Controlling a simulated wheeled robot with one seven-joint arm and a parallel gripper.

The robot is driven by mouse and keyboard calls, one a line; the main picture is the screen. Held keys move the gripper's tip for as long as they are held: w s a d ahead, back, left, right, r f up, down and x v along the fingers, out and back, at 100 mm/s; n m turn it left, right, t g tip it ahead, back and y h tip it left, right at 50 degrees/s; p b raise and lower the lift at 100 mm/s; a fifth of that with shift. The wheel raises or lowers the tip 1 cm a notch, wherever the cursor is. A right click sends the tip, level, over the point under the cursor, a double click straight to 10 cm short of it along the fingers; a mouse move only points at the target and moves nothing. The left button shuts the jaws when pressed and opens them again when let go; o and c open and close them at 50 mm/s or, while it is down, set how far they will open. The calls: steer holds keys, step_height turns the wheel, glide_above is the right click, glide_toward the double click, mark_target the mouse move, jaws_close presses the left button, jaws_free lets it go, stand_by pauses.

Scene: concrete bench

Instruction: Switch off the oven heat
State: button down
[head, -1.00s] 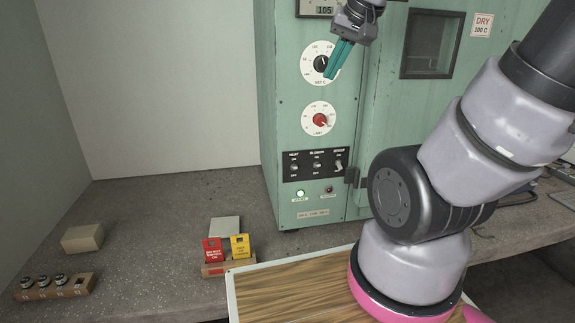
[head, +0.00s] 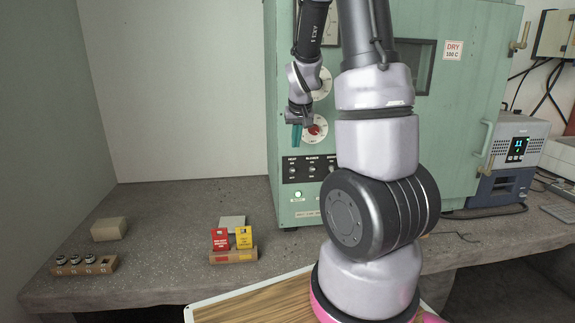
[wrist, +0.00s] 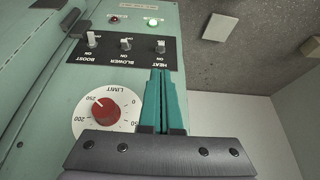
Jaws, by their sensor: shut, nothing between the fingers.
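The green oven (head: 460,110) stands at the back of the bench. Its black switch panel (head: 310,168) carries HEAT, BLOWER and BOOST toggles. The wrist view shows the panel upside down, with the HEAT toggle (wrist: 160,46) at its right end, the BLOWER toggle (wrist: 126,44) and the BOOST toggle (wrist: 92,40). My gripper (head: 297,138) is shut and empty, its teal fingers pointing down just above the panel. In the wrist view the fingertips (wrist: 165,72) lie close to the HEAT label; contact with the toggle cannot be told.
The red LIMIT knob (wrist: 105,108) sits beside the fingers, above the panel. A green lamp (wrist: 152,22) is lit; a red one (wrist: 113,18) looks dark. Red and yellow cards (head: 232,240), a block (head: 109,229) and a knob rack (head: 85,264) stand on the bench left.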

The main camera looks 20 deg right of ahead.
mark_target(293, 170)
stand_by(0.3)
steer(key=x, duration=1)
